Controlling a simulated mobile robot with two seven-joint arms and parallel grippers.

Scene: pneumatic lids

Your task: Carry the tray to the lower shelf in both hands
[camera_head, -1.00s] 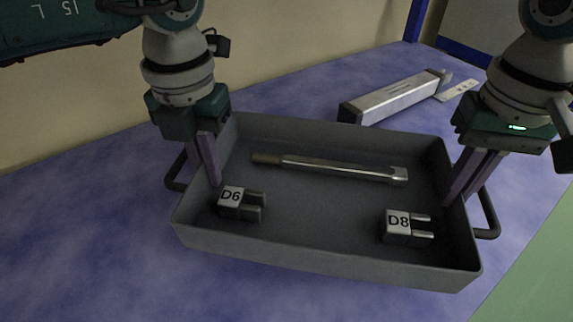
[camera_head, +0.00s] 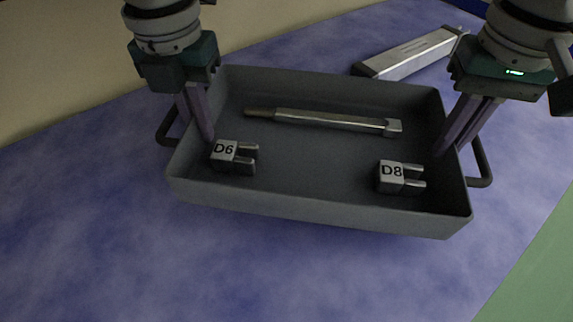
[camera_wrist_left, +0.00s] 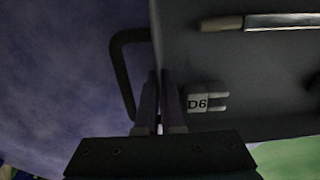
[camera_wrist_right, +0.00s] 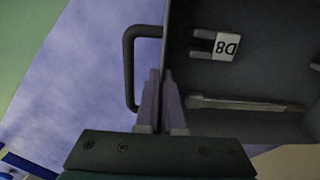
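The grey tray (camera_head: 320,215) is level-looking over the blue mottled surface in the head view; I cannot tell whether it touches it. In it lie a long metal tool (camera_head: 330,121), a block marked D6 (camera_head: 224,151) and a block marked D8 (camera_head: 391,171). My left gripper (camera_head: 205,125) is shut on the tray's left wall, beside the left handle (camera_wrist_left: 121,75). My right gripper (camera_head: 452,140) is shut on the right wall, beside the right handle (camera_wrist_right: 130,70). The wrist views show the fingers close together at the walls. No lower shelf is identifiable.
A silver bar-shaped device (camera_head: 410,53) lies on the blue surface (camera_head: 200,270) behind the tray. A pale wall (camera_head: 60,80) stands at the back left. A green area (camera_head: 545,260) is at the right. The blue surface in front of the tray is clear.

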